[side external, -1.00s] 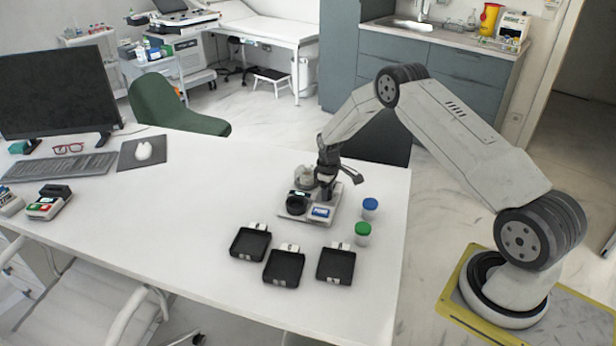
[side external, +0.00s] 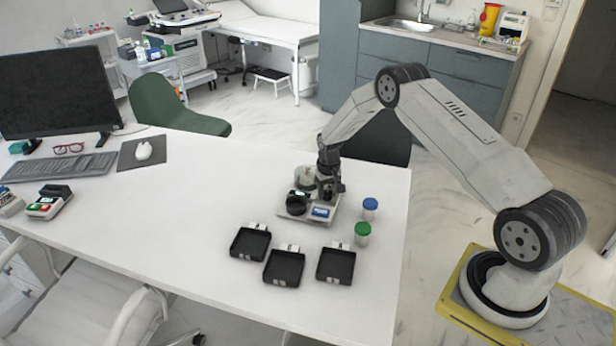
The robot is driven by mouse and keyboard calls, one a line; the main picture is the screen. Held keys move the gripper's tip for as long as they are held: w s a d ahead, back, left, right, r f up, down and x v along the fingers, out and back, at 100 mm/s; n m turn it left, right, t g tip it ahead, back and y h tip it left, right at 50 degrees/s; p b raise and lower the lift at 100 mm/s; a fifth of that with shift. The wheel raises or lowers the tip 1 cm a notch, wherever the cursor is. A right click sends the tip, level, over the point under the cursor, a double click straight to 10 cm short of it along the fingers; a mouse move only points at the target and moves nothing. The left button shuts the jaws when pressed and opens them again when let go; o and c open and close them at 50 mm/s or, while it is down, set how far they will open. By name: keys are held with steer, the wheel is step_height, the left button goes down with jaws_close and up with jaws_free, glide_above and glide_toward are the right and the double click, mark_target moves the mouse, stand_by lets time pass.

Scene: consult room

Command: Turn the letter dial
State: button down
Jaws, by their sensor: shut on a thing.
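A small desktop device with a pale grey base (side external: 334,213) stands on the white table. A blue display (side external: 321,211) is at its front, a black round part (side external: 298,203) at its left, and a pale round part (side external: 303,176) behind. My gripper (side external: 331,192) points down over the right rear of the device and is shut on the letter dial. The dial is hidden by the fingers, and its letters cannot be read at this size.
Several black trays, one of them in front (side external: 284,268), lie before the device. A blue-capped jar (side external: 370,209) and a green-capped jar (side external: 362,234) stand close to its right. The table (side external: 190,215) is clear to the left, up to the keyboard (side external: 58,167).

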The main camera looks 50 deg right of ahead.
mark_target(327, 193)
stand_by(0.4)
steer(key=c, duration=0.5)
jaws_free()
steer(key=shift+r, duration=0.1)
steer(key=shift+r, duration=3.85)
